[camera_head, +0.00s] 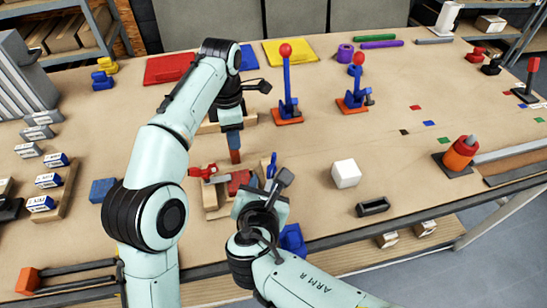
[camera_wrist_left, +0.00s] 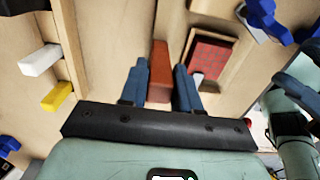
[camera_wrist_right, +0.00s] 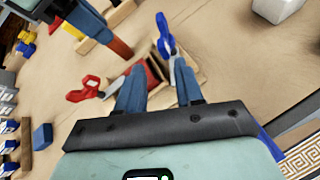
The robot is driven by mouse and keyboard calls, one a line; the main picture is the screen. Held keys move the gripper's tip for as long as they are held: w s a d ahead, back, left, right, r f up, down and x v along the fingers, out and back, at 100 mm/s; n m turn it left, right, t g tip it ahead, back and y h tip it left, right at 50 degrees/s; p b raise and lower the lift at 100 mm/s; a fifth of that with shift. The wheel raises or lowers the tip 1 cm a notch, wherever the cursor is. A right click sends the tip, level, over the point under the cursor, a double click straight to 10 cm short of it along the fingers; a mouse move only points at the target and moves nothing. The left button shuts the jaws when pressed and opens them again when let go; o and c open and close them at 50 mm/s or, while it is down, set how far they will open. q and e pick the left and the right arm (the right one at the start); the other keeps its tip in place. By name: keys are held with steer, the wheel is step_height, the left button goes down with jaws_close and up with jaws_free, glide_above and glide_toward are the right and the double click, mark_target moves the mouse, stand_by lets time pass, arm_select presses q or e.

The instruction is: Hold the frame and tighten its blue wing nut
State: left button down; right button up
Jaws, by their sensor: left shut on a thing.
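The wooden frame (camera_head: 211,200) with a dark red panel lies on the table; its red tiled face shows in the left wrist view (camera_wrist_left: 210,52). The blue wing nut (camera_wrist_right: 165,36) stands up at the frame's edge in the right wrist view. My left gripper (camera_head: 234,148) points down behind the frame. It is shut on an orange-brown block (camera_wrist_left: 160,68), which sits between its fingers (camera_wrist_left: 160,68). My right gripper (camera_wrist_right: 159,68) is open, fingers apart, with the wing nut just beyond and between the fingertips; no contact is visible. In the head view the right wrist partly hides the frame.
A red clamp handle (camera_wrist_right: 85,90) is at the frame's left. A white cube (camera_head: 346,173) and a black tray (camera_head: 373,207) lie to the right. Red-knobbed stands (camera_head: 287,90) rise behind. A blue block (camera_head: 102,190) is at left. Table room is free at right-centre.

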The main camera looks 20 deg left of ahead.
mark_target(271, 164)
steer(key=w, duration=0.3)
steer(key=w+f+t+h, duration=0.1)
steer(key=w, duration=0.2)
steer(key=w+f+n+t+h, duration=0.1)
steer(key=w, duration=0.2)
steer(key=shift+w+a, duration=0.25)
steer(key=shift+a, duration=0.15)
jaws_close()
